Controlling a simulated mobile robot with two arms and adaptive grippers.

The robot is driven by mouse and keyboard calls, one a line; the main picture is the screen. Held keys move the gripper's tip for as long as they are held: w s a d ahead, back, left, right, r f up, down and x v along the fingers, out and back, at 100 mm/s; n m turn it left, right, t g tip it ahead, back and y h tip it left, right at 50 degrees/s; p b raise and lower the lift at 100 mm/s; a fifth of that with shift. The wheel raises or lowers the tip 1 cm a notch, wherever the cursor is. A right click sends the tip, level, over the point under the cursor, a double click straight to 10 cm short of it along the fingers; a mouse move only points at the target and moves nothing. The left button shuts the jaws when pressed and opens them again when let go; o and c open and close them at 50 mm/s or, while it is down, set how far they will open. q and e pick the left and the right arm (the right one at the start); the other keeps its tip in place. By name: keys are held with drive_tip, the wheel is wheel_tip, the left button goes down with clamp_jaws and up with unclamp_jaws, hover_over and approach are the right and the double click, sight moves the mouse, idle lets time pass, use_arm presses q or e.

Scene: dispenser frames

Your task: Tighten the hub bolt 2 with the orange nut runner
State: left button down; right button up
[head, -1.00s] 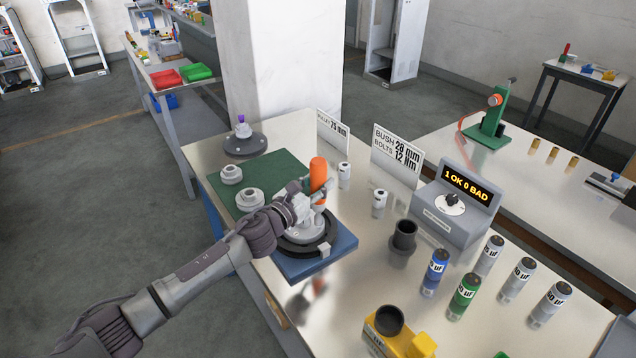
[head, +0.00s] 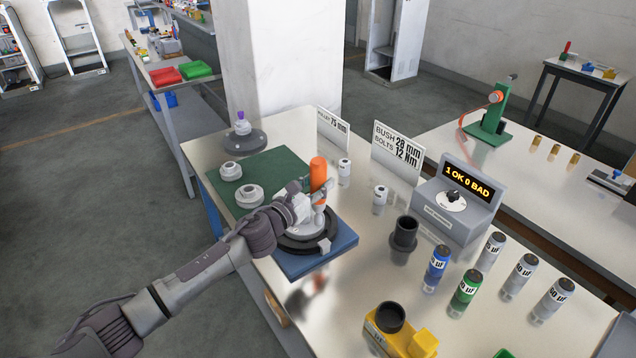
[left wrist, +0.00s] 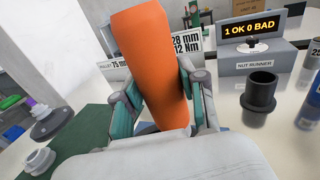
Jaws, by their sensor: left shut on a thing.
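The orange nut runner (head: 318,172) stands upright over the hub (head: 298,229) in the head view. My left gripper (head: 312,196) is shut on it. In the left wrist view the orange body of the nut runner (left wrist: 148,60) is between the two finger pads of the left gripper (left wrist: 160,105). The hub sits in a black ring on a blue fixture (head: 335,252). My gripper hides part of the hub. I cannot make out the hub bolts or whether the tool's tip touches one. My right gripper is not in view.
The nut-runner controller (head: 456,205) reads "1 OK 0 BAD". A sign (head: 398,155) gives bolts 12 Nm. A black cup holder (head: 404,236) and labelled cylinders (head: 466,292) stand to the right. Two light hubs lie on the green mat (head: 275,170). A yellow device (head: 390,335) is in front.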

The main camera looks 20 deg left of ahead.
sight(313, 167)
use_arm(q)
drive_tip(key=shift+s+f, duration=0.15)
drive_tip(key=shift+f, duration=0.25)
idle(1.8)
wheel_tip(313, 167, up, 3)
drive_tip(key=shift+f+p, duration=0.1)
drive_tip(key=shift+p, duration=1.05)
wheel_tip(313, 167, up, 4)
drive_tip(key=p, duration=0.3)
